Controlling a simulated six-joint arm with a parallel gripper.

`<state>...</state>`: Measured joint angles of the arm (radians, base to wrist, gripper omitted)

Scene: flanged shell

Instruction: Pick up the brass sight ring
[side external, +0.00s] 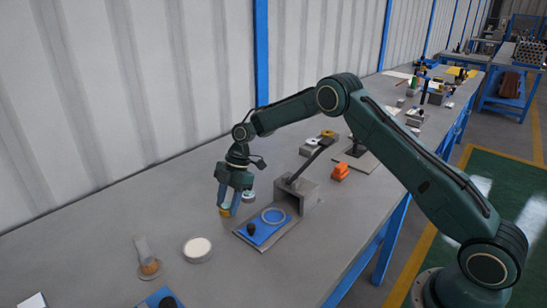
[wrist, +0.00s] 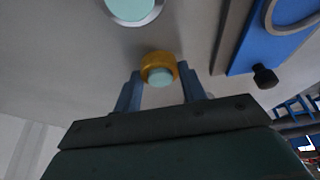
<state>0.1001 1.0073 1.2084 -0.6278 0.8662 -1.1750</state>
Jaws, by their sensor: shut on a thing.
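The brass sight ring (wrist: 158,62) shows in the wrist view as a gold band around a pale teal centre. It sits between the blue fingers of my gripper (wrist: 160,88), near their tips. In the side view my gripper (side external: 229,203) points down over the grey bench and is shut on the ring. There only a small brass edge of the ring (side external: 225,212) shows below the fingers. I cannot tell whether the ring touches the bench.
A blue plate (side external: 256,238) with a pale ring and a dark knob lies right of my gripper, beside a grey box-shaped housing (side external: 310,200). A white-topped round part (side external: 197,249) and a brass-based part (side external: 150,268) stand nearer. Bare bench lies left.

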